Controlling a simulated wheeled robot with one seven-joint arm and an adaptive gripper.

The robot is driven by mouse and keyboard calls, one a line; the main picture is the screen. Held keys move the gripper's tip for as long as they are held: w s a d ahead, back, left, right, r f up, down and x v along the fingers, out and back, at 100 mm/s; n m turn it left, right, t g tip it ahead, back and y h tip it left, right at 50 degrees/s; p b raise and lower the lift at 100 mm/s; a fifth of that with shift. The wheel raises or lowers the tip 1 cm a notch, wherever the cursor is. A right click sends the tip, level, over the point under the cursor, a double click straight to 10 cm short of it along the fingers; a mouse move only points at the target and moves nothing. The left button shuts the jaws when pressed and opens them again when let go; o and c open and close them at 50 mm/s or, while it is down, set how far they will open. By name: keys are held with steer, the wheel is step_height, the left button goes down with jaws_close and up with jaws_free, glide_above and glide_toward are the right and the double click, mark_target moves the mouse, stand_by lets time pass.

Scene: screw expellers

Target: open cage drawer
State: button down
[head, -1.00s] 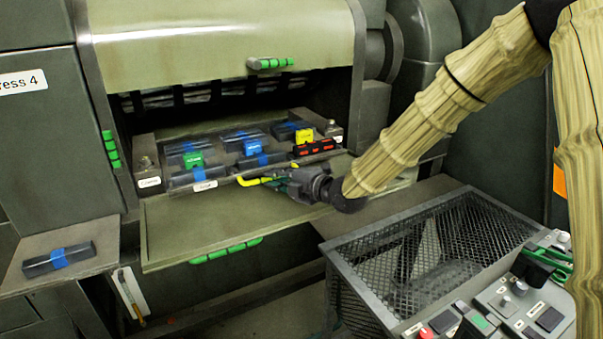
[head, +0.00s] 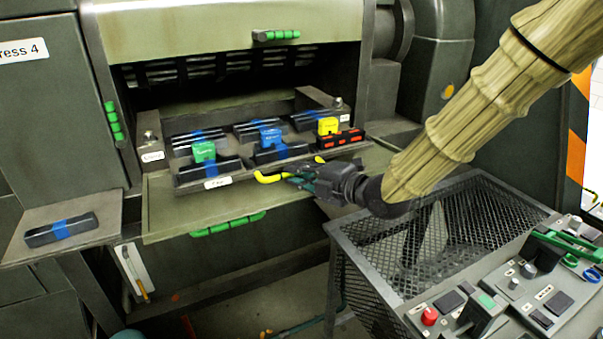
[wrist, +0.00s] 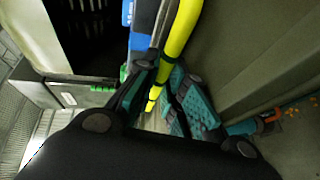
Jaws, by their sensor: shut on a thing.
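The cage drawer (head: 236,178) stands out from the dark opening of the press, above the lowered olive flap. It carries dark bars with blue bands and green, blue and yellow tags. A yellow handle (head: 270,178) runs along its front. My gripper (head: 300,178) is at the right part of the drawer front, shut on the yellow handle. In the wrist view the handle (wrist: 180,40) passes between the teal finger pads (wrist: 160,95). The far side of the grip is hidden.
A mesh basket (head: 350,245) stands at right below my arm. A control panel (head: 510,300) with a red button is at the lower right. A side shelf (head: 30,245) at left holds a dark bar with a blue band (head: 60,230). The olive flap (head: 165,215) lies below the drawer.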

steer(key=shift+s, duration=0.1)
steer(key=c, duration=1.5)
jaws_free()
steer(key=shift+v, duration=4)
